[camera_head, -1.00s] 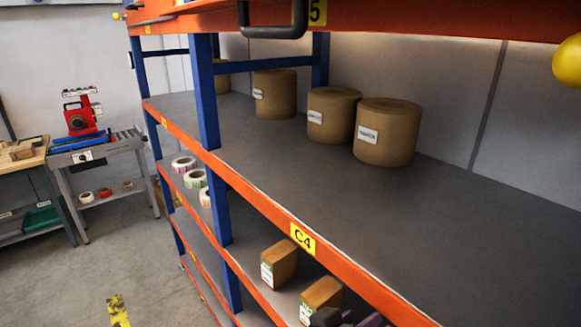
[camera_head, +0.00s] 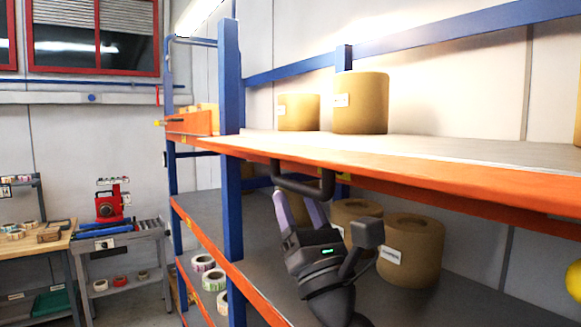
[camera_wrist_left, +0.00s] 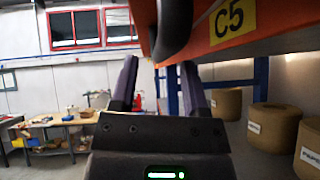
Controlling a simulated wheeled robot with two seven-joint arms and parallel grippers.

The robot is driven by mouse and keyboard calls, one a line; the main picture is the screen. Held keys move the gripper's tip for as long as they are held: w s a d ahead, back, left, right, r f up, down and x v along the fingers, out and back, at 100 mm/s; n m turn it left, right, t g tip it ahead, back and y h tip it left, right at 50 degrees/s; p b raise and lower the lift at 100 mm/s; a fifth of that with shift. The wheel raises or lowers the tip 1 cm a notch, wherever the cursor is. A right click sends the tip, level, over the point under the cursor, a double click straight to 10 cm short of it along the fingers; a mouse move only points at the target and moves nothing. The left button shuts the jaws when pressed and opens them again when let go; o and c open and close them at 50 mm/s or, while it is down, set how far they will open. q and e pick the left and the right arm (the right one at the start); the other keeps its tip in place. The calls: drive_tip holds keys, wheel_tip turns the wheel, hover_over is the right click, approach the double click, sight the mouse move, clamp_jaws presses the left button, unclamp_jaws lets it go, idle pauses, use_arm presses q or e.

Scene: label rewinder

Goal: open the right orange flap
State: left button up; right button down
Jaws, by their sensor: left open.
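The orange flap (camera_head: 420,187) runs along the front of the upper shelf, with a black handle (camera_head: 318,189) on its underside or front. In the left wrist view the flap (camera_wrist_left: 280,15) carries a yellow C5 label, and the dark handle (camera_wrist_left: 172,28) looms above the fingers, nearer the right one. My left gripper (camera_head: 294,196) points up just below the handle, with its two purple fingers apart and nothing between them. The fingertips look very close to the handle; I cannot tell whether they touch. The gripper (camera_wrist_left: 159,66) also shows open in the wrist view. My right gripper is out of view.
Large brown rolls stand on the upper shelf (camera_head: 360,103) and the shelf below (camera_head: 410,250). A blue upright (camera_head: 231,150) is left of my gripper. A yellow ball (camera_head: 574,280) shows at the right edge. A red machine (camera_head: 109,206) stands far left, beyond open floor.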

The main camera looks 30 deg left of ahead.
sight(291, 184)
use_arm(q)
drive_tip(key=p+x, duration=0.1)
drive_tip(key=x, duration=0.2)
drive_tip(key=shift+w+a+r, duration=0.15)
drive_tip(key=shift+a+r, duration=0.1)
drive_tip(key=shift+r, duration=0.05)
clamp_jaws()
idle(1.2)
